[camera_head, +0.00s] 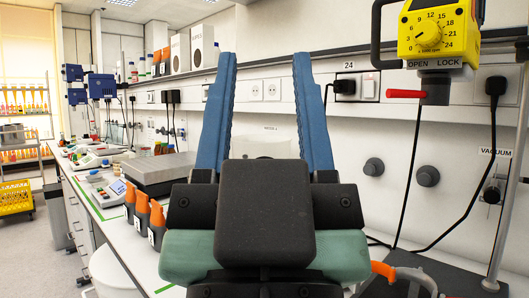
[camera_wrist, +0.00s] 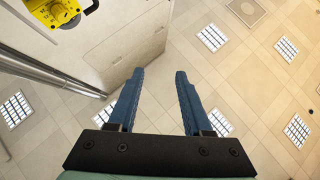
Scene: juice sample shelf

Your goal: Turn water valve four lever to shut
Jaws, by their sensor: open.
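A yellow box (camera_head: 438,38) with a numbered dial and the words OPEN and LOCK hangs at the upper right. A red lever (camera_head: 405,93) sticks out to the left beneath it. I see no label naming water valve four, so I cannot tell whether this is its lever. My gripper (camera_head: 264,58) is open and empty in the middle of the head view, its blue fingers pointing up, left of the red lever and apart from it. In the wrist view my gripper (camera_wrist: 157,70) is also open, with a yellow dial (camera_wrist: 55,10) at the upper left.
Dark round knobs (camera_head: 374,167) sit on the wall below the yellow box. Black cables hang near a VACUUM outlet (camera_head: 491,190). An orange-tipped handle (camera_head: 383,269) is at the lower right. Orange-capped bottles (camera_head: 142,210) and a grey bench device (camera_head: 155,172) stand on the left.

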